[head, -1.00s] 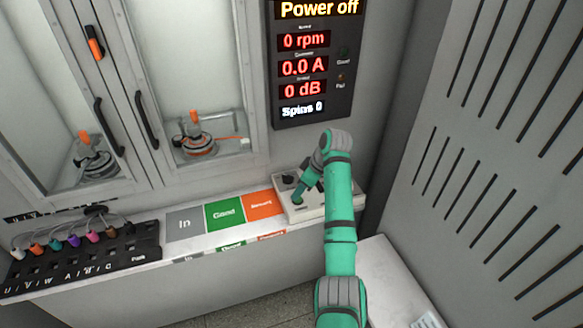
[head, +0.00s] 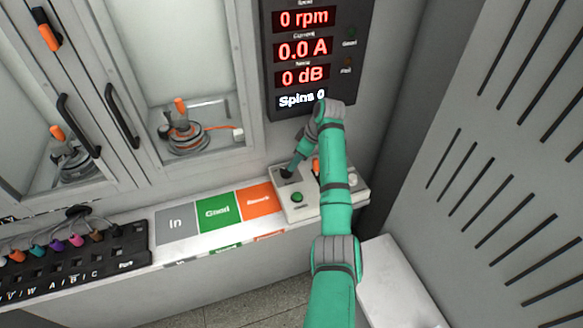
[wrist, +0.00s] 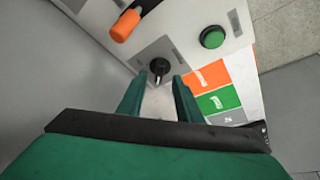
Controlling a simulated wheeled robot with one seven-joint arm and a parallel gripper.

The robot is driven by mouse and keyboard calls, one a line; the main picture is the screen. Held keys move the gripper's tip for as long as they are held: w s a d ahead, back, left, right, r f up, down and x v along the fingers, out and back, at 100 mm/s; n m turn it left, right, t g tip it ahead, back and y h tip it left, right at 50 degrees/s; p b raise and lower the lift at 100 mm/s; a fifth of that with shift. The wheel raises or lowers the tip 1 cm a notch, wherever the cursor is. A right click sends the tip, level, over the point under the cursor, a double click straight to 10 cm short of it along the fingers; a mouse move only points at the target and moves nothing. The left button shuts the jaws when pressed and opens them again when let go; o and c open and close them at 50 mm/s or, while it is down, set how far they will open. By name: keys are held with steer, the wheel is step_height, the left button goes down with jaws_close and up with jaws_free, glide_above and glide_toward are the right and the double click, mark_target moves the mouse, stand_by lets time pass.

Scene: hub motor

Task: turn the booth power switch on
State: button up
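A white control box (head: 340,207) sits on the bench below the display panel. A black rotary knob (head: 286,174) is at its back left, and it shows in the wrist view (wrist: 159,67) on a grey label plate. It looks like the power switch, but its label is unreadable. My gripper (wrist: 158,84) is open and empty; its two green fingers point at the knob, which shows in line with the gap between them. I cannot tell whether they touch it. In the head view my gripper (head: 290,168) is at the knob, partly hiding it.
The box also has a green button (wrist: 212,38) and an orange-handled lever (wrist: 125,24). The display panel (head: 303,48) reads 0 rpm, 0.0 A, 0 dB. In, Good and Rework pads (head: 217,210) lie left of the box. Glass-doored booths and a connector rack (head: 95,268) are farther left.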

mark_target(286, 172)
steer(key=shift+x, duration=2.8)
jaws_close()
